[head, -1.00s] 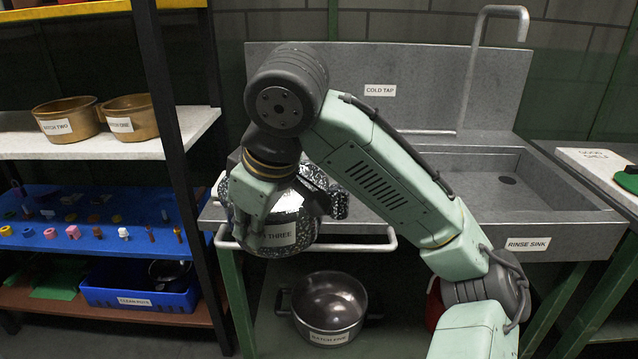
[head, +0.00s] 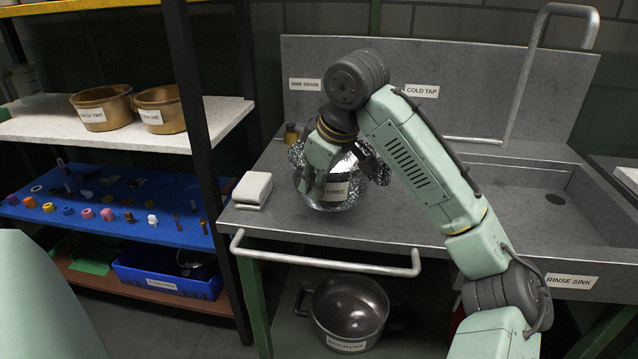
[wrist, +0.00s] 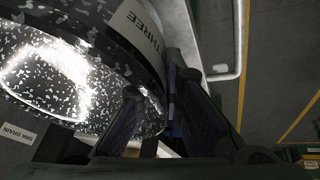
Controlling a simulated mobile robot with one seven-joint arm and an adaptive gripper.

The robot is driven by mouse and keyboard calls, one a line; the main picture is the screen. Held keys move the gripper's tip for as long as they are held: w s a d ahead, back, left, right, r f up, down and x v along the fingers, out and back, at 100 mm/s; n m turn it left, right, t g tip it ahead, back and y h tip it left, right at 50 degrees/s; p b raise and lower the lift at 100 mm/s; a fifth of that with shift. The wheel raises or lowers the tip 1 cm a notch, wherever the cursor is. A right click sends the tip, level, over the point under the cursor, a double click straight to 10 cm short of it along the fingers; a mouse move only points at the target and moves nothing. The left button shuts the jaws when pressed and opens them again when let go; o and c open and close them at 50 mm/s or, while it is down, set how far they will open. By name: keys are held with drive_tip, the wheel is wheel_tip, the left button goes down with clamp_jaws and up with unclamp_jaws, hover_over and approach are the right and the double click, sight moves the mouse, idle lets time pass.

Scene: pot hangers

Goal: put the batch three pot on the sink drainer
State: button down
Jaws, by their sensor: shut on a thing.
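The batch three pot (head: 340,195) is speckled black and white, with a white label on which THREE can be read. It is over the left part of the grey metal sink drainer (head: 400,218), below a label reading SINK DRAIN (head: 305,84). I cannot tell if its base touches the surface. My gripper (head: 312,182) is shut on the pot at its near left side; my arm hides part of the pot. In the wrist view the pot (wrist: 60,75) fills the left, with the gripper fingers (wrist: 160,110) at its edge.
A folded white cloth-like block (head: 253,190) lies left of the pot. A rail (head: 320,262) runs along the drainer's front. The sink basin (head: 530,195) is to the right. Another pot (head: 349,310) stands below. Two brown pots (head: 104,106) sit on the left shelf.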

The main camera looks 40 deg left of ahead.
drive_tip(key=shift+w+a, duration=0.4)
drive_tip(key=shift+w, duration=0.25)
drive_tip(key=shift+w+a, duration=0.35)
drive_tip(key=shift+w, duration=0.25)
drive_tip(key=shift+w+a+f+p, duration=0.15)
drive_tip(key=shift+w+f+p, duration=0.05)
drive_tip(key=shift+w+p, duration=0.15)
drive_tip(key=shift+s+f+p, duration=0.1)
drive_tip(key=shift+f+p, duration=0.3)
drive_tip(key=shift+f, duration=1.25)
drive_tip(key=shift+f, duration=0.1)
drive_tip(key=c, duration=1.7)
unclamp_jaws()
